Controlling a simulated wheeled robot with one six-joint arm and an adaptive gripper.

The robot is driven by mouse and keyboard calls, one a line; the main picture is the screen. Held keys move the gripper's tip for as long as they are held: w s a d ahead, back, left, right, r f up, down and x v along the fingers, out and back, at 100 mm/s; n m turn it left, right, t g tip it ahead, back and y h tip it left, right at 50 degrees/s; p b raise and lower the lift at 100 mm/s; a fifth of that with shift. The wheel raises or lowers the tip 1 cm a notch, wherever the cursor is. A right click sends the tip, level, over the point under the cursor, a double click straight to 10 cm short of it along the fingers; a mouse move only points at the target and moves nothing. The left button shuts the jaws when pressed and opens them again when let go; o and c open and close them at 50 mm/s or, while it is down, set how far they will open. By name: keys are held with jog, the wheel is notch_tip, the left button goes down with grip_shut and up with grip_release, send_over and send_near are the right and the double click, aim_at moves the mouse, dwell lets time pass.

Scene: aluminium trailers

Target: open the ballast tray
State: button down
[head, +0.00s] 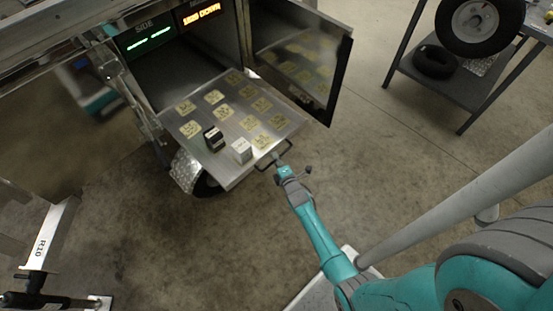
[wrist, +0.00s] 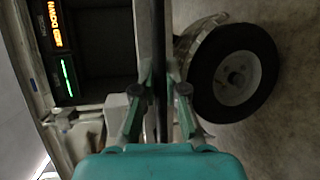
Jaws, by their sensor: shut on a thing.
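The ballast tray (head: 188,158) is a flat metal drawer, slid well out of its dark bay in the trailer. Yellow labels in rows cover its floor. A black block (head: 213,139) and a white block (head: 241,151) stand on it near the front. A dark bar handle (head: 264,167) is on its front edge. My gripper (head: 280,163) is at this handle and shut on it. In the wrist view the dark handle bar (wrist: 160,50) runs upright between the fingers of my gripper (wrist: 160,88), with the tray's edge close beside it.
An open door (head: 318,75) stands right of the bay. Above the bay are a green display (head: 150,40) and an orange display (head: 202,13). A trailer wheel (wrist: 235,75) is below the tray. A dark shelf with tyres (head: 435,63) stands at upper right.

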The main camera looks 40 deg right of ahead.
jog(key=shift+s+f, duration=0.15)
jog(key=shift+s, duration=0.15)
jog(key=c, duration=1.5)
grip_release()
jog(key=v, duration=1.2)
